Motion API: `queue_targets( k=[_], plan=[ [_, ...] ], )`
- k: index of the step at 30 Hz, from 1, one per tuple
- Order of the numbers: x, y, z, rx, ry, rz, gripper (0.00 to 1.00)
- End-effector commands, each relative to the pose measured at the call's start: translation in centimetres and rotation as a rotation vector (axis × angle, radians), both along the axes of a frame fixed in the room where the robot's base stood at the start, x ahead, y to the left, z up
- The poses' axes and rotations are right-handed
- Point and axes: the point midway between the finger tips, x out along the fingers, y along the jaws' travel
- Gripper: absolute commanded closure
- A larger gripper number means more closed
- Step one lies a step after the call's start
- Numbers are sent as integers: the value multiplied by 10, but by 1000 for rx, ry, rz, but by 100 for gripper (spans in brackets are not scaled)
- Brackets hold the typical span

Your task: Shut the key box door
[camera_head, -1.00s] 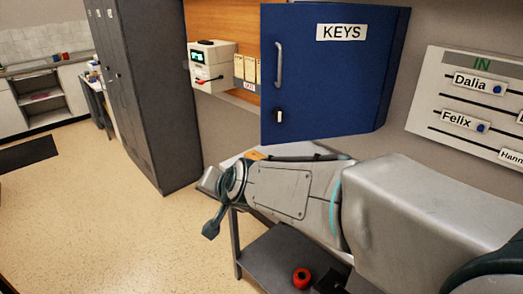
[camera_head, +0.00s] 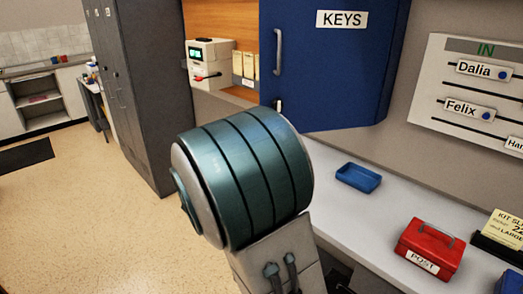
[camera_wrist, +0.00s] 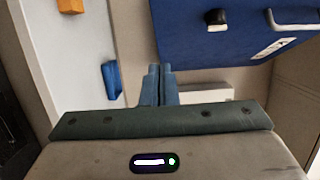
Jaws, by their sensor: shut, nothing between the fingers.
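The key box door (camera_head: 320,60) is a dark blue panel marked KEYS, with a grey bar handle (camera_head: 278,52) on its left side and a small dark latch knob (camera_head: 278,103) below it. I cannot tell from these views how far the door stands from its frame. In the wrist view the blue panel (camera_wrist: 190,40) fills the upper right, with the handle (camera_wrist: 291,20) and knob (camera_wrist: 217,19) at the top. My gripper (camera_wrist: 160,68) is shut and empty, its fingertips at the panel's edge in the picture; contact is unclear. My arm hides the gripper in the head view.
A white counter (camera_head: 400,200) below holds a blue tray (camera_head: 358,177) and a red POST box (camera_head: 430,248). A white machine (camera_head: 208,62) stands left of the key box. A name board (camera_head: 470,100) hangs right.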

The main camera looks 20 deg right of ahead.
Motion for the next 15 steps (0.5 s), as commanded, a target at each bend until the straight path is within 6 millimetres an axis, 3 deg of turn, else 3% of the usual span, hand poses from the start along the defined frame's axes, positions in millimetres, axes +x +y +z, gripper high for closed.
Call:
queue_targets(
  k=[15],
  plan=[
    [60,-79,3,-3,5,2,100]
  ],
)
